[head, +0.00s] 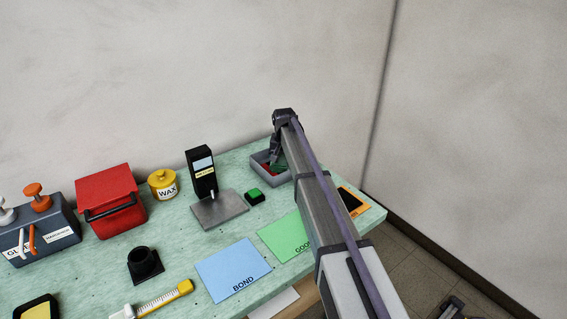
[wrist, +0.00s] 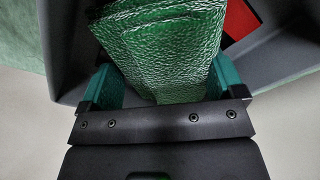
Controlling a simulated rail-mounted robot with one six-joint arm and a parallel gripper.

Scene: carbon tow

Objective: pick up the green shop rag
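The green shop rag (wrist: 165,50) is a folded, shiny, crinkled dark green piece in the upper middle of the wrist view. It lies in a grey bin (head: 283,179) at the far right of the bench; the bin's wall also shows in the wrist view (wrist: 285,50). In the head view the rag is mostly hidden by my arm. My gripper (wrist: 163,68) is low at the bin, its two teal fingers wide apart, one on each side of the rag. A dark gap shows by the left finger; whether the right finger touches the rag, I cannot tell.
A red item (wrist: 240,20) lies in the bin beside the rag. Left of the bin are a green button box (head: 254,196), a black gauge stand (head: 202,172), a yellow wax tin (head: 163,184) and a red box (head: 108,197). Flat blue (head: 233,268) and green (head: 282,238) mats lie in front.

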